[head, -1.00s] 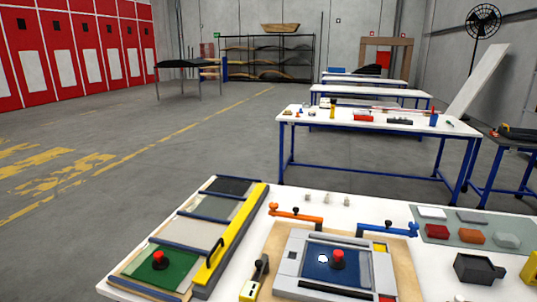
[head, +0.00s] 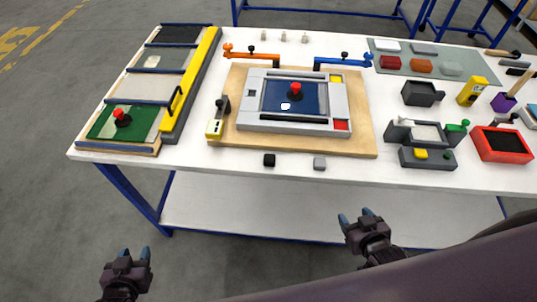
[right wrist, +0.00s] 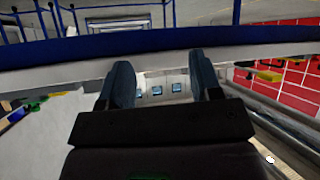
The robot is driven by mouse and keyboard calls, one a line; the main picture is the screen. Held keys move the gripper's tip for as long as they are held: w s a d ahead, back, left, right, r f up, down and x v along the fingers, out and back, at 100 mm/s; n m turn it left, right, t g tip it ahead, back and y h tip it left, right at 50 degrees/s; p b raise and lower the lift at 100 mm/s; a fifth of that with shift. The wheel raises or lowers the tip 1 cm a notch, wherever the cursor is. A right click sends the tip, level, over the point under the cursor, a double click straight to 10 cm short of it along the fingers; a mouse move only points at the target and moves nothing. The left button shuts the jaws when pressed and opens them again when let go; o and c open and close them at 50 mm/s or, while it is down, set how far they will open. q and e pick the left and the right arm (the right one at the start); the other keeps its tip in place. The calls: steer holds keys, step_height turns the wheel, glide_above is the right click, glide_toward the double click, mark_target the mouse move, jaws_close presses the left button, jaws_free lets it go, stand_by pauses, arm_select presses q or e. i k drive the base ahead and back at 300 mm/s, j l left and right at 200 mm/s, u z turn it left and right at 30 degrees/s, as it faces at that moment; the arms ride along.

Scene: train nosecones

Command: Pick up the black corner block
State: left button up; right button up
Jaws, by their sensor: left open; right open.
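The black corner block (head: 269,160) is a small dark cube lying on the white table near its front edge, just in front of the wooden board. A similar grey block (head: 320,163) lies to its right. My left gripper (head: 134,254) is open and empty, low at the bottom left, apart from the table. My right gripper (head: 357,218) is open and empty in front of the table edge, to the right of the black block. In the right wrist view its two fingers (right wrist: 166,82) stand apart with nothing between them; the block cannot be made out there.
The wooden board (head: 365,137) carries a grey frame (head: 340,97) with corner pieces and a red knob. A sanding-style panel (head: 137,85) stands left. Boxes and tools, including a red tray (head: 481,145), fill the right. The front strip of the table is mostly clear.

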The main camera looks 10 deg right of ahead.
mark_target(270, 159)
steer(key=i+j+z, duration=0.1)
steer(key=j+z, duration=0.35)
steer(key=j, duration=0.75)
steer(key=k+j+z, duration=0.1)
steer(key=j+z, duration=0.3)
steer(key=j, duration=0.75)
steer(key=j+z, duration=0.45)
steer(key=j, duration=0.5)
steer(key=i, duration=0.05)
